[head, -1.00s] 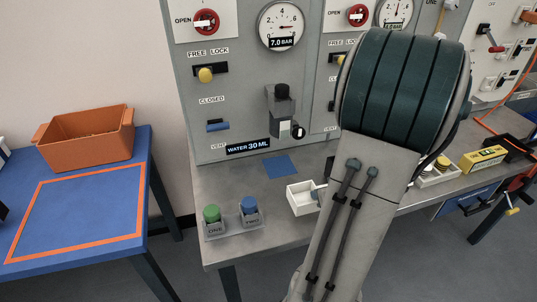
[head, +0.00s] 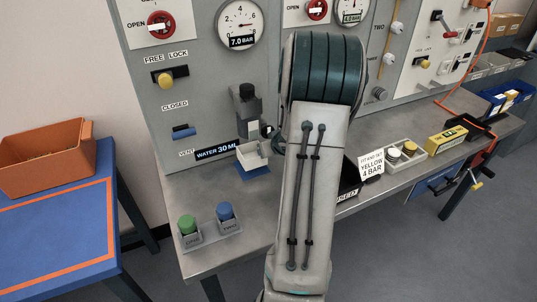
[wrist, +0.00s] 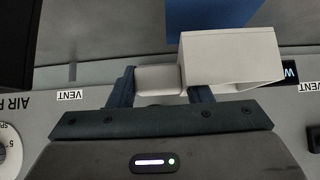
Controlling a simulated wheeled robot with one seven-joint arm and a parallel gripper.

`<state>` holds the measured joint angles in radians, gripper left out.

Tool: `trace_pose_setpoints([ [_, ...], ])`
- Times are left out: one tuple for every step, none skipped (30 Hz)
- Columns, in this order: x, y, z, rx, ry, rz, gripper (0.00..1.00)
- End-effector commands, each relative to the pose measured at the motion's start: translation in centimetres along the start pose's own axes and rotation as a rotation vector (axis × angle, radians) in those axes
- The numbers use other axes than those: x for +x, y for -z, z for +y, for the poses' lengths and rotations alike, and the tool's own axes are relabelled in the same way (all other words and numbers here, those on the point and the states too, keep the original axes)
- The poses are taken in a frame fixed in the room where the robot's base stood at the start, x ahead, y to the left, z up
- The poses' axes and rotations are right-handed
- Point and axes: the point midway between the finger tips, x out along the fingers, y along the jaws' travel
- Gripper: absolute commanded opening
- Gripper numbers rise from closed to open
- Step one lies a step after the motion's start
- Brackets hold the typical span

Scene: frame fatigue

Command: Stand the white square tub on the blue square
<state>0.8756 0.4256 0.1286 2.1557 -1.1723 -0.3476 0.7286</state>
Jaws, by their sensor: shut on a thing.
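The white square tub (head: 252,156) is in the head view, left of my arm and over the back part of the blue square (head: 254,172). The square's front part shows below it. In the wrist view, my gripper (wrist: 160,84) is shut on the tub's small side tab, with a dark finger on each side. The tub's body (wrist: 230,56) extends up and right from there and overlaps the blue square (wrist: 212,16). The tub looks held above the bench, but I cannot tell its exact height.
A dark dispenser (head: 246,108) stands on the panel just behind the tub, above the "WATER 30 ML" label (head: 217,150). Green and blue buttons (head: 208,226) sit at the bench's front left. A tray of round pieces (head: 403,155) and a yellow box (head: 446,140) stand right.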

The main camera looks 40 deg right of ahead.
Motion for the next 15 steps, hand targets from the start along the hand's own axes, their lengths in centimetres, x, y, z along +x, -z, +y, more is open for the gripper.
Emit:
trace_pose_setpoints([
  [0.2, 0.2, 0.0, -0.001, 0.000, 0.000, 0.18],
  [0.3, 0.3, 0.0, -0.001, 0.000, 0.000, 0.18],
  [0.5, 0.5, 0.0, -0.001, 0.000, 0.000, 0.18],
  [0.6, 0.6, 0.0, -0.001, 0.000, -0.001, 0.18],
  [0.8, 0.8, -0.1, -0.002, 0.001, -0.001, 0.18],
  [1.3, 0.8, -0.1, -0.001, 0.001, -0.001, 0.18],
  [1.7, 0.2, -0.1, 0.000, 0.000, -0.002, 0.18],
  [2.1, -0.2, -0.1, 0.000, 0.000, -0.002, 0.18],
  [2.5, -0.7, -0.1, 0.000, 0.001, -0.002, 0.18],
  [2.8, -1.0, -0.1, 0.000, 0.001, -0.002, 0.18],
  [3.1, -1.3, -0.1, 0.000, 0.002, -0.002, 0.18],
  [3.4, -1.6, -0.1, 0.000, 0.002, -0.002, 0.18],
  [3.5, -1.7, -0.1, -0.001, 0.001, -0.001, 0.18],
  [3.6, -1.7, -0.1, -0.001, 0.001, -0.001, 0.18],
  [3.5, -1.7, -0.1, -0.001, 0.001, 0.000, 0.18],
])
